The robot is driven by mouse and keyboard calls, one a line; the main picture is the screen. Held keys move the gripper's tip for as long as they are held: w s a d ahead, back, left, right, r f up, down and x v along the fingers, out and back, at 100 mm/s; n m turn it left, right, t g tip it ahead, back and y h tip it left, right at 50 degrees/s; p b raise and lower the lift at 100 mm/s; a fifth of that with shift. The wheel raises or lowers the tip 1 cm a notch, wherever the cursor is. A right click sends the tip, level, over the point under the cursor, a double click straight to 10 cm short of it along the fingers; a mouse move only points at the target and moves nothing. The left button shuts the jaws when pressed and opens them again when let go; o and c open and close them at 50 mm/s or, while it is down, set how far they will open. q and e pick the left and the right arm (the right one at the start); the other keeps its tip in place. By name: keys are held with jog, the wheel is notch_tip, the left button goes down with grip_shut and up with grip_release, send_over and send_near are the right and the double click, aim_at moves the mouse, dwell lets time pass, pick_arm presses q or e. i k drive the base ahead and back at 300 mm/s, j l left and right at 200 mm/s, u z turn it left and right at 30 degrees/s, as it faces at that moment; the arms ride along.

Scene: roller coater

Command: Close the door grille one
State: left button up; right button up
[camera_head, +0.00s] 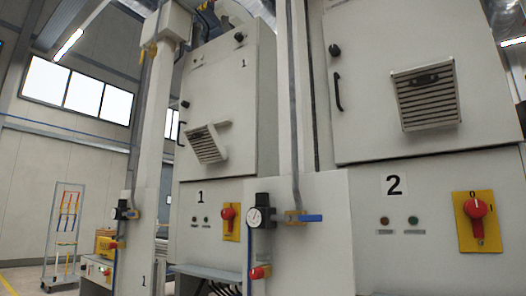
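Neither of my grippers is in view.
Red rotary switches on yellow plates sit on panel one (229,220) and panel two (478,221). A pressure gauge (260,217) and blue valve handle (306,218) are on the front column. A wheeled rack (65,228) stands at far left, with open floor nearby.

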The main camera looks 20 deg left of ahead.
aim_at(205, 142)
jog(key=u, duration=1.1)
